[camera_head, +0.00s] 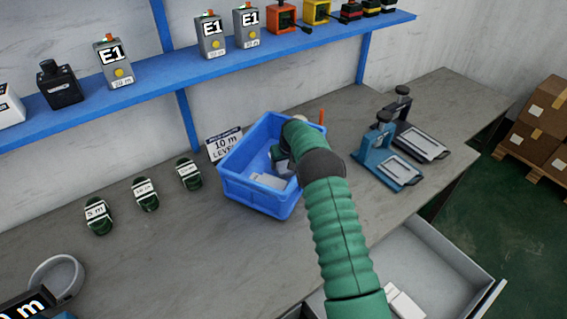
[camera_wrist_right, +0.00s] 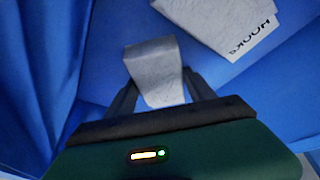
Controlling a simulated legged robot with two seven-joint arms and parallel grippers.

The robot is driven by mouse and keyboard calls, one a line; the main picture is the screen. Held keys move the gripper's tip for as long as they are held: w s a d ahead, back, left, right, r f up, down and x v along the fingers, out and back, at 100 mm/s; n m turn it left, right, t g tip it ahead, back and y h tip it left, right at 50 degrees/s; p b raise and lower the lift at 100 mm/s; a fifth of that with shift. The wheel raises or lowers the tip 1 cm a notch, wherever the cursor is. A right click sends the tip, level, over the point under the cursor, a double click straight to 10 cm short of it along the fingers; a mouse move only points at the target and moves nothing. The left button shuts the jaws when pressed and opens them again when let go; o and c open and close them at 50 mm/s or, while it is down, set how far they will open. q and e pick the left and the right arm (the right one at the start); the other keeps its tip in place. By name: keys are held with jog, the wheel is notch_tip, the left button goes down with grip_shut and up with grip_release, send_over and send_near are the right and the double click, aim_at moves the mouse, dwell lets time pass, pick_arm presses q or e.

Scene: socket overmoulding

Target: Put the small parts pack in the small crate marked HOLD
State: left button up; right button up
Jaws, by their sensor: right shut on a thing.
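A blue crate (camera_head: 240,189) stands on the grey bench, and its blue walls fill much of the right wrist view (camera_wrist_right: 35,75). My right arm reaches down into it. My right gripper (camera_wrist_right: 160,88) is shut on a small pale pack (camera_wrist_right: 155,62) inside the crate. A second white pack lettered HOOKS (camera_wrist_right: 225,20) lies in the crate beyond it. A pale pack (camera_head: 268,181) shows on the crate floor in the head view. I cannot read a HOLD mark on any crate. My left gripper is out of view.
A 10 m card (camera_head: 224,144) stands behind the crate. Several dark green coils (camera_head: 146,195) lie to its left. Two stamping devices (camera_head: 388,160) stand to its right. A blue shelf (camera_head: 180,78) with boxes runs above. An open drawer (camera_head: 440,262) juts out below.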

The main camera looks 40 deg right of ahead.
jog(key=o, duration=1.6)
jog(key=shift+f, duration=0.1)
jog(key=shift+c, duration=0.2)
jog(key=v, duration=1.2)
